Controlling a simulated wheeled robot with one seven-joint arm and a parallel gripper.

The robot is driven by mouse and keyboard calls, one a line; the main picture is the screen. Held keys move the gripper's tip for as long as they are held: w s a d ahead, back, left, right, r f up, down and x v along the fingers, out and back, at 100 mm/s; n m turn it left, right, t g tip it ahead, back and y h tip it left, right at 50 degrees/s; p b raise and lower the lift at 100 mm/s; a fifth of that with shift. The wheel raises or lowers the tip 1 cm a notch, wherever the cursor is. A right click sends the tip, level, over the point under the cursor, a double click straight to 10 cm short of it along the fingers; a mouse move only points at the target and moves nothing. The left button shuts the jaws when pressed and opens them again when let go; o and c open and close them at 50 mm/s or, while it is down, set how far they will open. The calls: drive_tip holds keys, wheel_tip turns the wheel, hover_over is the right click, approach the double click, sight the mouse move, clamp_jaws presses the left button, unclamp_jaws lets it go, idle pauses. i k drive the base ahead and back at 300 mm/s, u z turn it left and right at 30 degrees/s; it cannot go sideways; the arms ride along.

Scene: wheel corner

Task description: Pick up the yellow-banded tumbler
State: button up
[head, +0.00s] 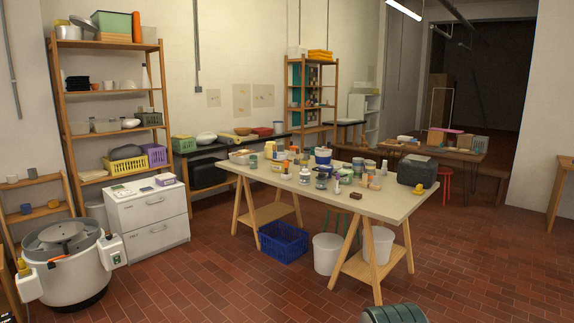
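A pale trestle table (390,202) stands in the middle of the room. Several small cups, jars and bottles crowd its top, among them a dark jar (321,180) and a white bottle (337,186). They are too small for me to tell which one is a yellow-banded tumbler. A small yellow item (421,189) lies near the table's right end, but I cannot make out its shape. My gripper is not in view.
A dark grey box (417,171) sits on the table's right part. A blue crate (283,242) and white buckets (328,253) are under it. A pottery wheel (70,262) and white drawers (148,222) stand left. A dark rounded thing (393,314) shows at the bottom edge. The tiled floor in front is mostly open.

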sight(304, 163)
drive_tip(key=u, duration=0.3)
drive_tip(key=i, duration=1.15)
drive_tip(key=u, duration=0.45)
drive_tip(key=i, duration=3.25)
drive_tip(key=z, duration=0.65)
drive_tip(key=i, duration=1.4)
drive_tip(key=z, duration=1.7)
drive_tip(key=i, duration=1)
drive_tip(key=z, duration=0.5)
